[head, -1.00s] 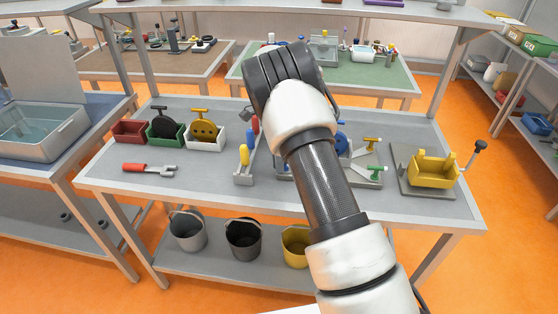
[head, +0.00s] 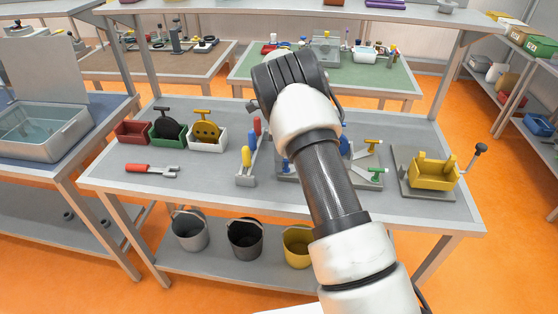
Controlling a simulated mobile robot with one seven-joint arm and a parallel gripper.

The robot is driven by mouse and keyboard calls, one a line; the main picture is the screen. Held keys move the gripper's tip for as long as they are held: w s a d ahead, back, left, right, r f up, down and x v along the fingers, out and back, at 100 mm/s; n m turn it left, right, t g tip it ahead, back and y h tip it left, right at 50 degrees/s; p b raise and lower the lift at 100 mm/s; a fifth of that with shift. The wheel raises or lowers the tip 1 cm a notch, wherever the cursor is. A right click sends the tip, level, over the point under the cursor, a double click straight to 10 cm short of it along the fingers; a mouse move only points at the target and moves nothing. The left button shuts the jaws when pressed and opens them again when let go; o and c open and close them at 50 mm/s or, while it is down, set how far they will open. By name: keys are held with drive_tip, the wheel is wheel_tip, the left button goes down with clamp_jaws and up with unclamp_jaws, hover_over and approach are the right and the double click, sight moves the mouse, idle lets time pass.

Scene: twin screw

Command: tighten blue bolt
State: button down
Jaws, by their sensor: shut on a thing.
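My gripper is hidden behind my own arm, whose bent joint covers the middle of the workbench. A small blue part (head: 285,165) shows at the left edge of my arm, above a grey base (head: 287,179). Another blue part (head: 345,147) shows at the right edge of my arm. I cannot tell which of them is the blue bolt, or how far it is screwed in. The contact between gripper and bolt is hidden.
Right of my arm are a yellow-handled part (head: 373,141), a green-handled part (head: 377,171) and a yellow box with a crank (head: 434,174). Left are a rack of coloured handles (head: 246,180), a red-handled wrench (head: 150,169) and small bins (head: 208,143). The front-left bench top is clear.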

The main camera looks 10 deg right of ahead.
drive_tip(key=c, duration=1.8)
unclamp_jaws()
drive_tip(key=w+d+r+p, duration=0.1)
drive_tip(key=w+r, duration=0.2)
drive_tip(key=r, duration=1.4)
drive_tip(key=shift+w+r, duration=0.1)
drive_tip(key=shift+r, duration=0.05)
drive_tip(key=s+d+r+n+t, duration=0.35)
drive_tip(key=s+r+n, duration=0.45)
drive_tip(key=s+r, duration=0.7)
drive_tip(key=s+a+f+n+t, duration=0.1)
drive_tip(key=s+n+t, duration=0.1)
drive_tip(key=s+n, duration=0.4)
drive_tip(key=s+a+f+n+t+p, duration=0.1)
drive_tip(key=s+n, duration=0.5)
drive_tip(key=s, duration=0.9)
drive_tip(key=shift+s+f+n+t+h, duration=0.3)
drive_tip(key=shift+s+f+t, duration=0.1)
drive_tip(key=shift+t, duration=0.15)
